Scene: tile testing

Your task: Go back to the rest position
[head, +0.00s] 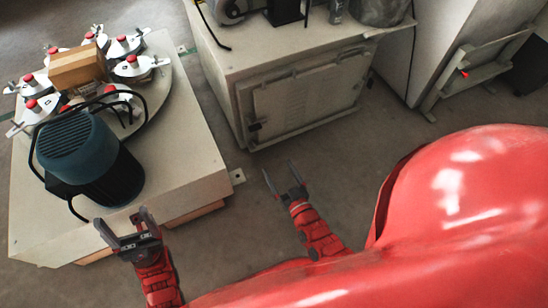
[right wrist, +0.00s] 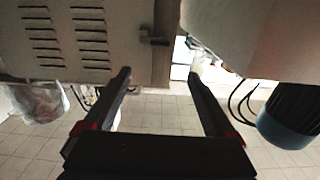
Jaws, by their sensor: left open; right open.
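My left gripper (head: 122,216) is in the lower left of the head view, in front of the tile-testing machine's near edge. Its two fingers are apart with nothing between them. My right gripper (head: 280,168) is near the middle of the head view, above the grey floor between the machine and my red body. Its fingers are spread and empty. The right wrist view also shows the right gripper (right wrist: 159,73) with its two dark fingers apart and nothing held.
A pale machine base (head: 195,160) at left carries a blue motor (head: 75,150), a brown block (head: 77,68) and several red-knobbed clamps. A pale cabinet (head: 305,95) stands at the back; its louvred side (right wrist: 70,35) shows in the right wrist view. Floor (head: 350,160) between them is clear.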

